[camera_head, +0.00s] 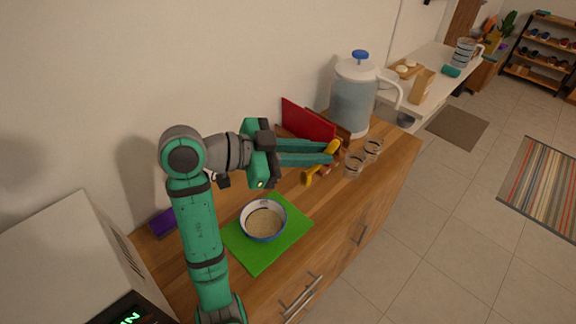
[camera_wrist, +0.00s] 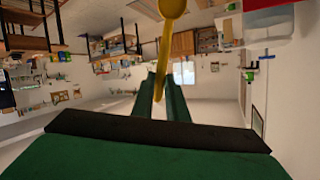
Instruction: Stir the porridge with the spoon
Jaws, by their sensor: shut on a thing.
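A white and blue bowl (camera_head: 248,209) of pale beige porridge (camera_head: 264,222) stands upright on a green mat (camera_head: 284,240) on the wooden counter. My gripper (camera_head: 328,151) is shut on a yellow spoon (camera_head: 310,177), above the counter and to the upper right of the bowl, well apart from it. In the wrist view, the spoon (camera_wrist: 172,8) stands between my gripper's fingers (camera_wrist: 165,80), its rounded end at the top edge. In the head view, the fingers hide part of it.
A large clear jug (camera_head: 352,105) with a blue knob stands at the back right. Two glass jars (camera_head: 372,150) are near the spoon. Red panels (camera_head: 306,120) stand behind my gripper. A white appliance (camera_head: 65,255) fills the left. A purple item (camera_head: 163,222) lies by the wall.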

